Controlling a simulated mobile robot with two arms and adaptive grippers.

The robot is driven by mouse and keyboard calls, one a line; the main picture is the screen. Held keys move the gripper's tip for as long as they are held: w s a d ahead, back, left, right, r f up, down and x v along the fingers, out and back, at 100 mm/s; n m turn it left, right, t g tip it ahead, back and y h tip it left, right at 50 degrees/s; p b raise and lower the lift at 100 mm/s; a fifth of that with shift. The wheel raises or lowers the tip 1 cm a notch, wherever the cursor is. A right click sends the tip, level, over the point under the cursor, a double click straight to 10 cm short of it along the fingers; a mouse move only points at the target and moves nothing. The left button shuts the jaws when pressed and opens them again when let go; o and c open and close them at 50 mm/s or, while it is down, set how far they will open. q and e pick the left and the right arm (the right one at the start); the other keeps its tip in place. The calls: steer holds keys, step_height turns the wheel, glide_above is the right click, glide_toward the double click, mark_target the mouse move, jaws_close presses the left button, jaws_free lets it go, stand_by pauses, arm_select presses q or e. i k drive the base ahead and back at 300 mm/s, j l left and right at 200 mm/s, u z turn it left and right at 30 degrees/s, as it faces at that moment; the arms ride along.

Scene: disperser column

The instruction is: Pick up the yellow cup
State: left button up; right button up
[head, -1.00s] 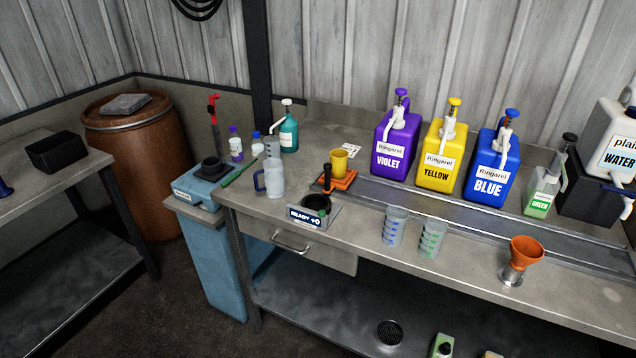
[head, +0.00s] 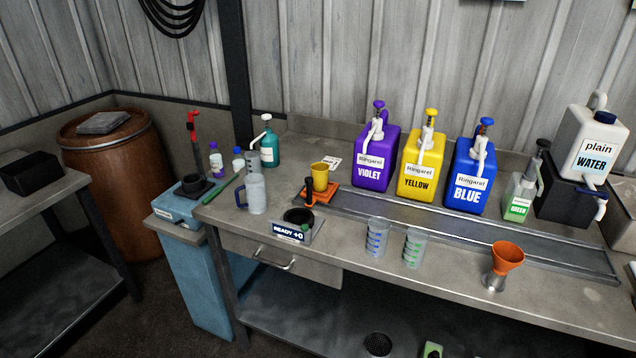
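The yellow cup (head: 320,177) stands upright at the back of the metal workbench (head: 330,240), left of the violet jug. Neither of my grippers shows in the head view.
Violet (head: 374,160), yellow (head: 420,172) and blue (head: 470,185) pump jugs stand along the back. In front are a scale reading "READY +0" (head: 289,232), two clear graduated cups (head: 376,237), an orange funnel (head: 507,257) and a clear pitcher (head: 256,194).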

mark_target(320, 178)
steer(key=z, duration=0.65)
steer(key=i+z, duration=0.1)
steer(key=z, duration=0.3)
steer(key=i+z, duration=0.15)
steer(key=z, duration=0.3)
steer(key=i+z, duration=0.1)
steer(key=z, duration=0.3)
steer(key=i+z, duration=0.1)
steer(key=z, duration=0.3)
